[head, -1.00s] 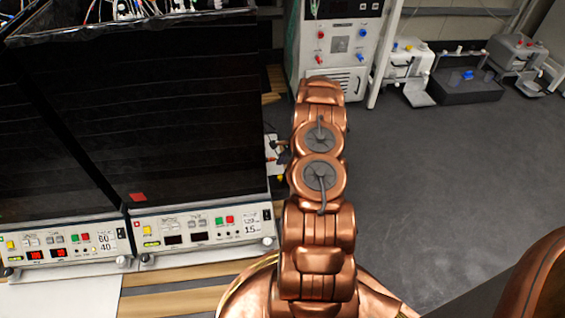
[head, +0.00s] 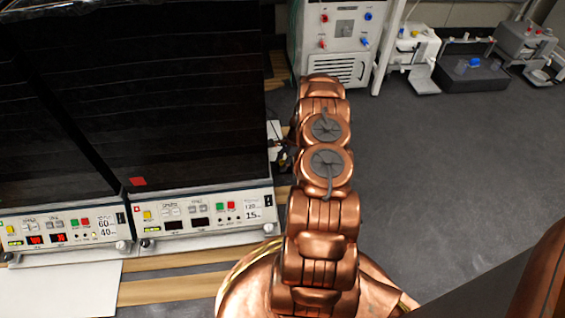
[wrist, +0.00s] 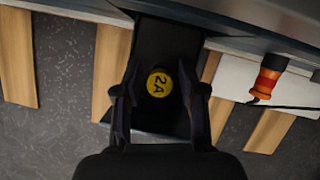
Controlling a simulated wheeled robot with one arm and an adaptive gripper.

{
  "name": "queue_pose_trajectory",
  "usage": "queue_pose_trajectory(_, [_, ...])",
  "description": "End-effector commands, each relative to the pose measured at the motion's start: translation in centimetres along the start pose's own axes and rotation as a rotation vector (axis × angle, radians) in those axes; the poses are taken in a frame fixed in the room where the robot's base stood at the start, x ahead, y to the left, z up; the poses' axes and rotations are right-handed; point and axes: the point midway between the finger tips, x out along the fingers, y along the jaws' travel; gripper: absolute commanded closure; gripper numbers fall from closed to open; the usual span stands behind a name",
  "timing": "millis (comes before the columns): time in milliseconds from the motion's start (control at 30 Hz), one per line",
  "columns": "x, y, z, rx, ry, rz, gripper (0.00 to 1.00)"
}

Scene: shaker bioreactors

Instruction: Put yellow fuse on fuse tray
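The yellow fuse (wrist: 159,83), a round cap marked "2A", shows in the wrist view between the two fingers of my gripper (wrist: 159,92). Gaps show between the cap and both fingers, so the gripper looks open around it. Behind the fuse is a dark rectangular surface (wrist: 165,40); I cannot tell whether it is the fuse tray or whether the fuse rests on it. In the head view my own arm hides the gripper and the fuse.
Two dark-fronted shaker units (head: 190,100) with control panels stand at left. An orange-red connector (wrist: 268,75) with a black cable lies to the right in the wrist view. A white cabinet (head: 340,45) and small devices (head: 470,75) stand behind. Grey floor at right is clear.

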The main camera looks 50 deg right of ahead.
Motion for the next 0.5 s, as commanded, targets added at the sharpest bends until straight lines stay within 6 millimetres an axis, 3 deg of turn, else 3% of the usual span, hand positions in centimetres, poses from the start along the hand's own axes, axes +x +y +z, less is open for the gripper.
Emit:
queue_pose_trajectory(67, [0.01,0.00,0.02,0.000,0.000,0.000,0.71])
queue_pose_trajectory(333, [0.02,0.00,0.03,-0.001,0.000,0.001,0.99])
queue_pose_trajectory(500, [0.02,0.00,0.03,-0.001,0.000,0.001,1.00])
